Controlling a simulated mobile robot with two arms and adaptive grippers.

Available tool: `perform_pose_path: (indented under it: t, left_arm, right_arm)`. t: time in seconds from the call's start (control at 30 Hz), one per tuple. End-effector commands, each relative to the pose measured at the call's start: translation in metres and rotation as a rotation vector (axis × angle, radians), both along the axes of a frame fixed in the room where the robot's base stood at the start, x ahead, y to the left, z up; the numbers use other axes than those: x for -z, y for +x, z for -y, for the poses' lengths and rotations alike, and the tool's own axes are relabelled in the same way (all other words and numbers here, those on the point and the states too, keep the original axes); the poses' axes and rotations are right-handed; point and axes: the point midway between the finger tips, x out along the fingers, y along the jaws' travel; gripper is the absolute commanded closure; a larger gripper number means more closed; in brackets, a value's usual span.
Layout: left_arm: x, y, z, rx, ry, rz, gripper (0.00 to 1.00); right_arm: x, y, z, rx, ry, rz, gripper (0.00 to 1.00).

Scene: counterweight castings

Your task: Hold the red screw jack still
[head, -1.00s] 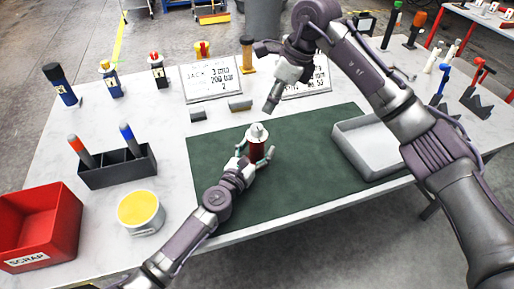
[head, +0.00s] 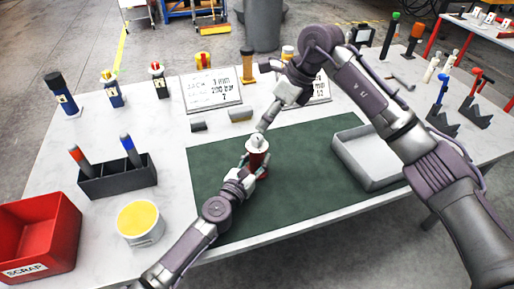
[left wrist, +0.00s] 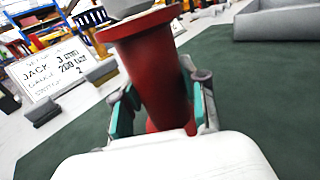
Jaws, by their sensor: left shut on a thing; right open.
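The red screw jack (head: 258,156) stands upright on the green mat (head: 310,150), with a pale grey top. In the left wrist view the jack (left wrist: 155,75) fills the middle, between two teal-padded fingers. My left gripper (head: 254,168) is shut on the jack's red body, low down; it also shows in the left wrist view (left wrist: 162,112). My right gripper (head: 264,124) is open and points down just above and behind the jack's top. Whether its fingertips touch the top cannot be told.
A grey tray (head: 344,163) lies at the mat's right. A red scrap bin (head: 42,240), a white tub with yellow contents (head: 140,222) and a dark pen holder (head: 118,182) stand left. Sign plates (head: 212,92) and several jacks line the back.

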Motion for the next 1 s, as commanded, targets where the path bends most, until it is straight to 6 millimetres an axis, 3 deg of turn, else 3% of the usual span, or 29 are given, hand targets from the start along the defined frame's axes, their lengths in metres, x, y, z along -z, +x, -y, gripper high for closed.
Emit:
perform_pose_path:
  t: [0.03, 0.2, 0.37, 0.7, 0.83, 1.0]
  left_arm:
    - [0.001, 0.0, -0.001, -0.002, 0.0, -0.001, 1.0]
    - [0.001, 0.0, -0.001, -0.002, 0.0, -0.001, 1.0]
    - [0.001, 0.0, -0.001, -0.002, 0.0, -0.001, 1.0]
    - [0.001, 0.0, -0.001, -0.002, 0.0, -0.001, 1.0]
    - [0.001, 0.0, -0.001, -0.001, 0.0, -0.001, 1.0]
    - [0.001, 0.0, -0.001, -0.001, 0.001, 0.0, 1.0]
  right_arm:
    - [0.013, -0.006, -0.002, 0.066, 0.066, -0.068, 0.41]
    - [0.041, -0.028, -0.014, 0.408, 0.378, -0.429, 0.41]
    - [0.054, -0.043, -0.011, 0.775, 0.637, -0.885, 0.41]
    - [0.079, -0.04, 0.045, 1.451, 0.957, -1.946, 0.41]
    - [0.089, -0.037, 0.065, 1.584, 0.999, -2.217, 0.41]
    - [0.096, -0.034, 0.075, 1.649, 1.018, -2.375, 0.41]
